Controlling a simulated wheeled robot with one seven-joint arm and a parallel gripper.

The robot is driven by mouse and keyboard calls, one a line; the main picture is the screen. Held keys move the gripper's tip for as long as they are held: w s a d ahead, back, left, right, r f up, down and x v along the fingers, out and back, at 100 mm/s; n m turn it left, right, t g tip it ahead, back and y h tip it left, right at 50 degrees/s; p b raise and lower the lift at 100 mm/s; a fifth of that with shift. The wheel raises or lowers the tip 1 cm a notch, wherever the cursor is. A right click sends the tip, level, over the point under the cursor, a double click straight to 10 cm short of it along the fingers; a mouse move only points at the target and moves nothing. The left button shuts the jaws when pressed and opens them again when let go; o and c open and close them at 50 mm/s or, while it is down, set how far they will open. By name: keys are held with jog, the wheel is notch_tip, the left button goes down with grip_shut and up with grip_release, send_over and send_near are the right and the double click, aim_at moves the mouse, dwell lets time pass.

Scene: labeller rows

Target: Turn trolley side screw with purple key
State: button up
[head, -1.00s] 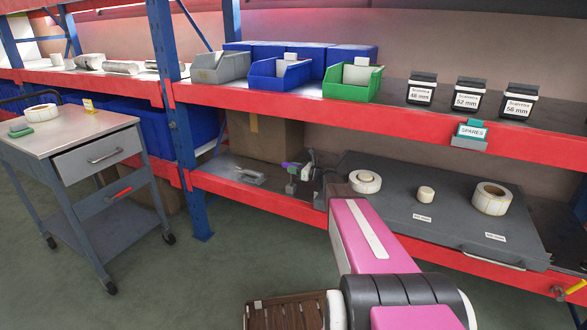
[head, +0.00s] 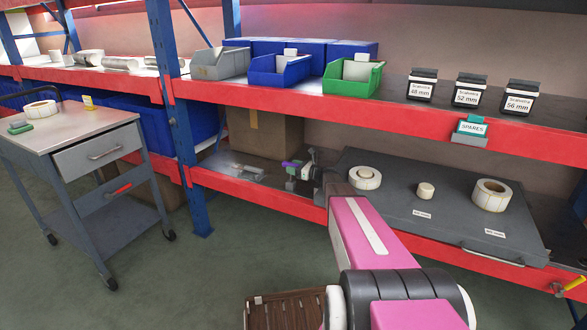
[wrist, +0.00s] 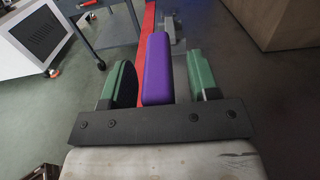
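The purple key (head: 290,164) is at the lower shelf, by the left end of the dark case. In the wrist view its purple block (wrist: 157,70) lies between the two green fingers of my gripper (wrist: 160,80). Narrow gaps show beside it, clearest on the right, so the fingers look open around it. In the head view my gripper (head: 305,168) is small and partly hidden by my arm. The grey trolley (head: 92,127) stands at the left, apart from my gripper. I cannot make out its side screw.
The red-edged lower shelf (head: 262,199) carries the dark case (head: 455,217) with label rolls. A cardboard box (head: 270,135) stands behind. A blue upright (head: 187,150) stands between trolley and gripper. Open floor lies in front. A white cabinet (wrist: 35,35) shows in the wrist view.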

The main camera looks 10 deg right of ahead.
jog(key=shift+s+d, duration=0.1)
jog(key=v, duration=1)
jog(key=shift+s+d, duration=0.15)
jog(key=shift+d, duration=0.1)
